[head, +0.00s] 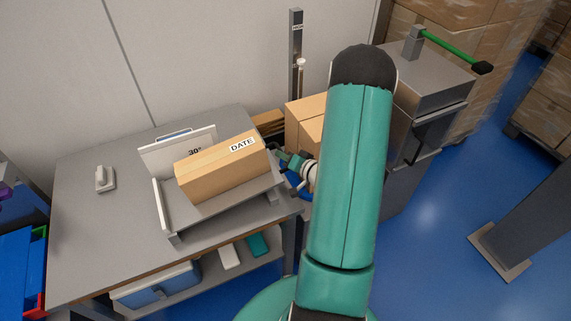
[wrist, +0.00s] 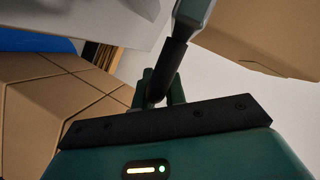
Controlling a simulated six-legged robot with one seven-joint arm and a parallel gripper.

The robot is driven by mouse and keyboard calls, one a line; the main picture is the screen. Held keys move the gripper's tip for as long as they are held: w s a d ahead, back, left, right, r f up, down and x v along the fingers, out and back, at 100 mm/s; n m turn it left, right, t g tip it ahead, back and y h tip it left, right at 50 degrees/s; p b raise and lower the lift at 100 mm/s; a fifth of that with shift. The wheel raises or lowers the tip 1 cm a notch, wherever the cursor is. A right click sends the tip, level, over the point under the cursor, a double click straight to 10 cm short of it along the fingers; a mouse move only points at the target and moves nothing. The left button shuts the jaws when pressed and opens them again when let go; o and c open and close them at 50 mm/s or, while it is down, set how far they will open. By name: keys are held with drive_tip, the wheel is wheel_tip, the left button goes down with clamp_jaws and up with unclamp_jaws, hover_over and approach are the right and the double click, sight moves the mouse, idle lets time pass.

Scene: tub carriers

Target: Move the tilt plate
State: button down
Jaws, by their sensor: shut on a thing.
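The tilt plate (head: 236,205) is a grey plate on a stand on the workbench. A cardboard box (head: 215,176) marked "DATE" rests on it and hides most of its surface. The plate looks tilted, but its exact angle is hard to tell. A white panel behind it shows "30°" (head: 194,152). My gripper (head: 287,162) is at the plate's right side, partly behind my arm. In the wrist view my gripper (wrist: 161,88) is shut on a black handle (wrist: 174,60) at the end of a grey lever (wrist: 194,12). The box's underside (wrist: 265,38) shows at upper right.
The grey workbench (head: 95,240) has a small grey-white device (head: 104,179) at left. Stacked cartons (head: 305,112) stand close behind my gripper. A metal cabinet (head: 425,85) with a green lever is at right. A blue-and-white bin (head: 155,287) sits on the lower shelf.

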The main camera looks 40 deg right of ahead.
wheel_tip(320, 180, up, 9)
drive_tip(key=a+n, duration=0.2)
drive_tip(key=shift+w+a+g+h, duration=0.2)
drive_tip(key=shift+w+g+h, duration=0.1)
drive_tip(key=shift+w+h, duration=0.15)
drive_tip(key=c, duration=1.5)
unclamp_jaws()
drive_tip(key=shift+o, duration=0.2)
drive_tip(key=shift+s, duration=0.1)
drive_tip(key=shift+s, duration=0.1)
